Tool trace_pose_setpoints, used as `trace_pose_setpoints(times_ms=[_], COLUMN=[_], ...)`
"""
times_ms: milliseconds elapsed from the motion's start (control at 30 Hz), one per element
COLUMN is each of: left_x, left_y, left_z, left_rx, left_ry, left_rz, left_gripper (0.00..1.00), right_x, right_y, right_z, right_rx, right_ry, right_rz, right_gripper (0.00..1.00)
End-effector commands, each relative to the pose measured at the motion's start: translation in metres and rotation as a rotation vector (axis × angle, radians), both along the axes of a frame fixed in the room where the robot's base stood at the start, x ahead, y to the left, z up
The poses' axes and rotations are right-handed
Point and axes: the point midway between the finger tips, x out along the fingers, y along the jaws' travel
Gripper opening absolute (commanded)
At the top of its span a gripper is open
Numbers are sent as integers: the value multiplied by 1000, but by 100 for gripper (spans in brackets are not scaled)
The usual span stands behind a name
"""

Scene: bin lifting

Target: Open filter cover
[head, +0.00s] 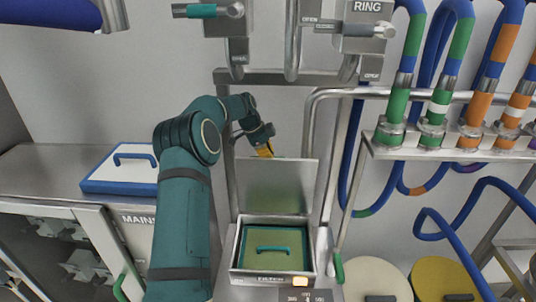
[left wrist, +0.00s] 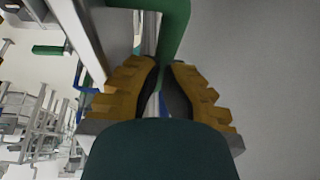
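The filter cover (head: 275,185), a grey metal plate, stands upright at the back of the open filter box (head: 233,262). Inside the box lies a green filter with a teal handle (head: 273,249). My left gripper (head: 264,150) is at the cover's top edge, its yellow fingers partly hidden there. In the left wrist view a green bar, apparently the cover's handle (left wrist: 174,30), runs in between the fingertips (left wrist: 166,64), which look closed around it; the exact contact is partly hidden. My right gripper is not in view.
A white tray with blue rim and handle (head: 120,170) lies on the left counter (head: 45,165). Metal pipes (head: 310,110) rise behind the box. Coloured hoses (head: 435,80) hang at the right, above round white and yellow lids (head: 440,275).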

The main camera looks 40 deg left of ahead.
Motion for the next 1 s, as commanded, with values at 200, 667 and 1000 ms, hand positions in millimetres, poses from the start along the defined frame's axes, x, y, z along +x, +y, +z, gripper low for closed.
trace_pose_setpoints(times_ms=[200,667,1000], left_x=[-7,-7,-3], left_y=[1,0,-2], left_z=[-22,-21,-14], left_rx=[-7,-7,-8], left_ry=[40,38,26], left_rz=[-3,-3,-4], left_gripper=[39,48,48], right_x=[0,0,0], right_y=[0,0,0], right_z=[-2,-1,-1], right_rx=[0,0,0], right_ry=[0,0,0], right_rz=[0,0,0], right_gripper=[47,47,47])
